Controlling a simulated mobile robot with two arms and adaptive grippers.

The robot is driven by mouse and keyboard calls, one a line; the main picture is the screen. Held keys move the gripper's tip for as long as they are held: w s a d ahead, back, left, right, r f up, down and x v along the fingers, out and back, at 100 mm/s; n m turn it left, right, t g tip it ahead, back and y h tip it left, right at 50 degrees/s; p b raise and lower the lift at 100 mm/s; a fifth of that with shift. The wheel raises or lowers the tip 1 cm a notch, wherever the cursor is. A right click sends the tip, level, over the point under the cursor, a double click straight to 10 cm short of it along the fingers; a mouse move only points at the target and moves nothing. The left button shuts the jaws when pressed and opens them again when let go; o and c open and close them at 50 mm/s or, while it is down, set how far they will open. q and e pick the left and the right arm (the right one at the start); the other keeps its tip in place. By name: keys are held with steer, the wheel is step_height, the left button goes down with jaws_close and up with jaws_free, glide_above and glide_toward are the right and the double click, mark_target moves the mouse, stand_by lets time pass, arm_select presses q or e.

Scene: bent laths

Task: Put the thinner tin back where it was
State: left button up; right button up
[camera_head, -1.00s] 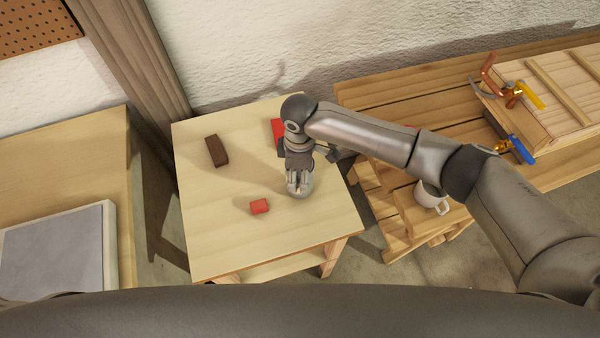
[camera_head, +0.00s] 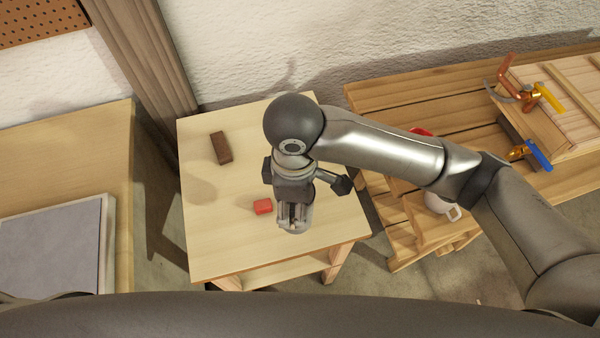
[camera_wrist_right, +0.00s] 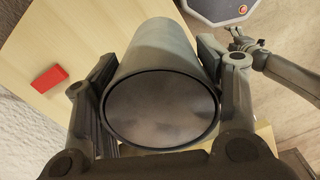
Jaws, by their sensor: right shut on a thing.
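My right gripper (camera_head: 292,212) is shut on a grey cylindrical tin (camera_head: 294,226) near the front right part of the small pale table (camera_head: 225,250). In the right wrist view the tin (camera_wrist_right: 160,108) fills the space between the two fingers (camera_wrist_right: 160,100), its round, dark-rimmed end facing the camera. Its far end is hidden, and I cannot tell whether it touches the table. No other tin shows, so I cannot compare thickness.
A small red block (camera_head: 262,207) lies just left of the tin. A dark brown block (camera_head: 221,148) lies at the table's back left. The table's left front is clear.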

steer(key=shift+s+r, duration=0.2)
steer(key=shift+s, duration=0.15)
steer(key=w+d+r+m+b, duration=0.1)
steer(key=w+d+m, duration=0.1)
steer(key=d+m, duration=0.6)
steer(key=w+d+r+m+b, duration=0.1)
steer(key=w+d+r+m, duration=0.1)
steer(key=d+m, duration=0.7)
steer(key=d, duration=0.4)
steer(key=shift+w, duration=0.1)
